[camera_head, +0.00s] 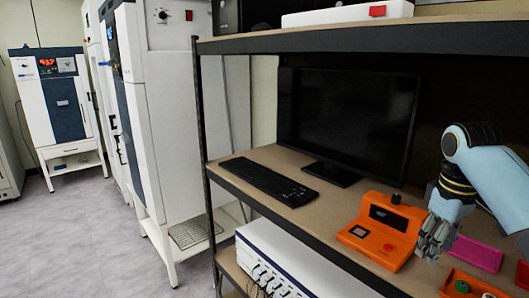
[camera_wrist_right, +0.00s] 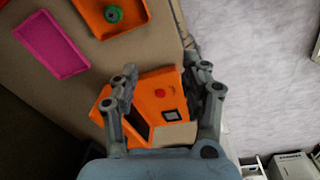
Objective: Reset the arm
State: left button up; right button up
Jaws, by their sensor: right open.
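My right gripper (camera_head: 434,238) is at the right of the head view, above the front part of the shelf, just right of the orange device (camera_head: 384,229). In the right wrist view my right gripper (camera_wrist_right: 168,88) has its two fingers spread apart with nothing held between them. The orange device (camera_wrist_right: 160,84), with a red button and a small screen, lies below and beyond the fingers. I cannot tell whether a finger touches it. My left gripper is not in view.
A magenta tray (camera_head: 476,253) and an orange tray (camera_wrist_right: 104,16) with a green round object (camera_wrist_right: 114,14) lie on the shelf (camera_head: 318,216). A keyboard (camera_head: 268,181) and monitor (camera_head: 345,120) stand further left. A white-and-blue freeze dryer (camera_head: 57,95) stands far left. The grey floor (camera_head: 85,240) is clear.

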jog(key=s+a+f+m+t, duration=0.1)
jog(key=s+a+f, duration=0.15)
jog(key=s, duration=0.35)
jog(key=s+a+f, duration=0.1)
jog(key=s+f, duration=0.3)
jog(key=s, duration=0.3)
jog(key=s+a+r+m+t, duration=0.1)
jog(key=s+a+r, duration=0.1)
jog(key=s, duration=0.6)
jog(key=s+a+r+m+t, duration=0.1)
jog(key=s+r, duration=0.2)
jog(key=s, duration=0.6)
notch_tip(320, 180, down, 42)
jog(key=s+d+g+b, duration=0.2)
jog(key=b, duration=1.2)
pick_arm(q)
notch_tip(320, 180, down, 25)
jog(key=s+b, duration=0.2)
jog(key=b, duration=0.8)
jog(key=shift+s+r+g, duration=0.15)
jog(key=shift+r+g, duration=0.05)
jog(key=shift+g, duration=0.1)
pick_arm(e)
jog(key=s+f, duration=0.9)
jog(key=f, duration=0.3)
jog(key=s+d+f, duration=0.1)
jog(key=s+f, duration=0.7)
jog(key=f, duration=0.5)
jog(key=shift+s+f+m+g, duration=0.2)
jog(key=shift+s+m+g, duration=0.2)
